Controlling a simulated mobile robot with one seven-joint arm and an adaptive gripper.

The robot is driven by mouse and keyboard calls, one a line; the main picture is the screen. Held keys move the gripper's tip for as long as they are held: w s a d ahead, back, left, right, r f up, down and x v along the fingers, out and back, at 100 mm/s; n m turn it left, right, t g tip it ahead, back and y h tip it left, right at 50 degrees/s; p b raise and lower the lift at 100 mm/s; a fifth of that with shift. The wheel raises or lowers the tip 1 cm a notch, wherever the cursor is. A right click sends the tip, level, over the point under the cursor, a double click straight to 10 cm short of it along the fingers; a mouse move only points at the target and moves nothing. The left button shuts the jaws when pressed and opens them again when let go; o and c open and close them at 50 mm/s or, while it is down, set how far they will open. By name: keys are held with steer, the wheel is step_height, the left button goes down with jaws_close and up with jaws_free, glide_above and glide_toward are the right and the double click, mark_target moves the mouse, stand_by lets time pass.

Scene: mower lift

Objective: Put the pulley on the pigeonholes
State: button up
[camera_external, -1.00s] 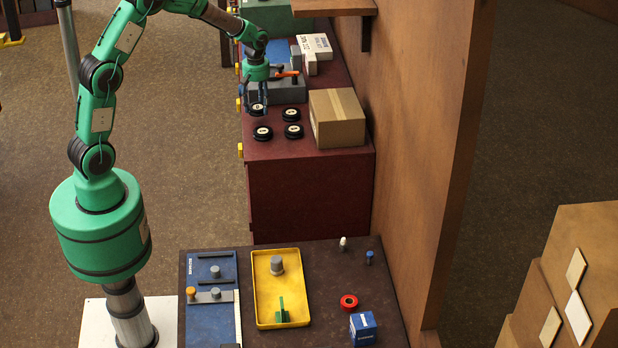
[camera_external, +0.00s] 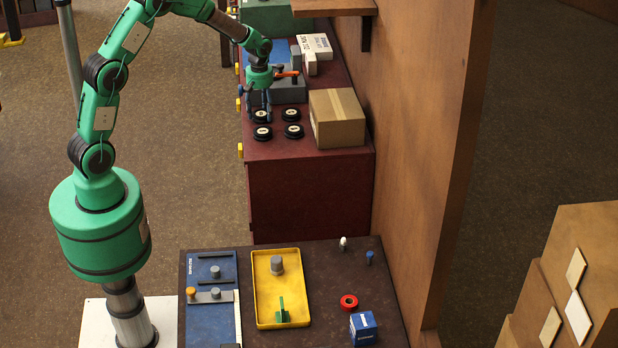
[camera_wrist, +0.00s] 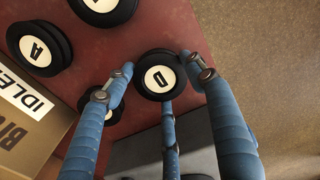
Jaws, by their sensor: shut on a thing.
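Several black pulleys with white lettered caps stand on the dark red bench (camera_external: 310,195) in the external view. The pulley marked D (camera_wrist: 160,80) is between the fingers of my gripper (camera_wrist: 158,72), which is shut on it. My gripper also shows in the external view (camera_external: 262,108), pointing down, with this pulley (camera_external: 261,116) low at its fingertips. I cannot tell whether the pulley touches the bench. Other pulleys are at its right (camera_external: 291,114) and in front (camera_external: 262,132); one marked A (camera_wrist: 40,48) is at upper left in the wrist view. I cannot identify the pigeonholes with certainty.
A cardboard box (camera_external: 337,118) stands right of the pulleys. A grey block with an orange handle (camera_external: 287,91) is just behind. A tall wooden partition (camera_external: 420,130) runs along the right. A nearer table holds a yellow tray (camera_external: 262,300) and a blue box (camera_external: 363,328).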

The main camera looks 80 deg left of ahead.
mark_target(261, 113)
steer(key=shift+f, duration=0.15)
steer(key=o, duration=1.4)
step_height(261, 113, up, 12)
steer(key=shift+r, duration=0.15)
stand_by(0.4)
